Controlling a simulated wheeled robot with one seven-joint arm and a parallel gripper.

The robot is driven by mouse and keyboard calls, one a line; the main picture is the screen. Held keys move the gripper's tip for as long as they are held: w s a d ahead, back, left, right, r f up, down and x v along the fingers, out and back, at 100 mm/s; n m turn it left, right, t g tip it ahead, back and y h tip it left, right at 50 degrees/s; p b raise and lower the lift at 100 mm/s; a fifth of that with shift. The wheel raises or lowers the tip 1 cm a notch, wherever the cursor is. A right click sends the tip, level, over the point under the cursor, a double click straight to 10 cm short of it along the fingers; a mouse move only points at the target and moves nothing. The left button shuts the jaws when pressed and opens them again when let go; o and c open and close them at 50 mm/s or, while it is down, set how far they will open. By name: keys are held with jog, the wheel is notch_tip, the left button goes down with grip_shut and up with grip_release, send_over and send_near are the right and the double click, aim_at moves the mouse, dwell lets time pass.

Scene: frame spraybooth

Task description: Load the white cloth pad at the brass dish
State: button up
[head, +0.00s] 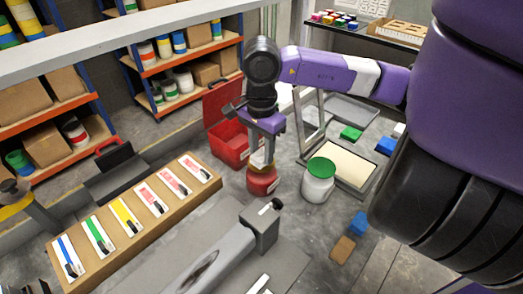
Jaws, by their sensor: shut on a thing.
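My gripper (263,143) hangs pointing down near the middle of the head view, below the purple wrist. It is shut on a small pale thing that looks like the white cloth pad (259,158), mostly hidden by the fingers. A red tin (262,183) stands directly below; I cannot tell whether the pad touches it. A yellowish edge shows between them, too small to tell whether it is the brass dish.
A white jar with a green lid (318,182) stands close right of the gripper, and an open red box (228,132) behind it. A wooden board with colored cards (133,218) lies at left.

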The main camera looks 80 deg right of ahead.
aim_at(262, 155)
jog(key=shift+f+b, duration=0.65)
jog(key=shift+b, duration=0.2)
dwell(0.6)
jog(key=shift+b, duration=0.65)
dwell(2.3)
dwell(0.5)
jog(key=shift+r+p, duration=0.85)
jog(key=shift+r, duration=2.65)
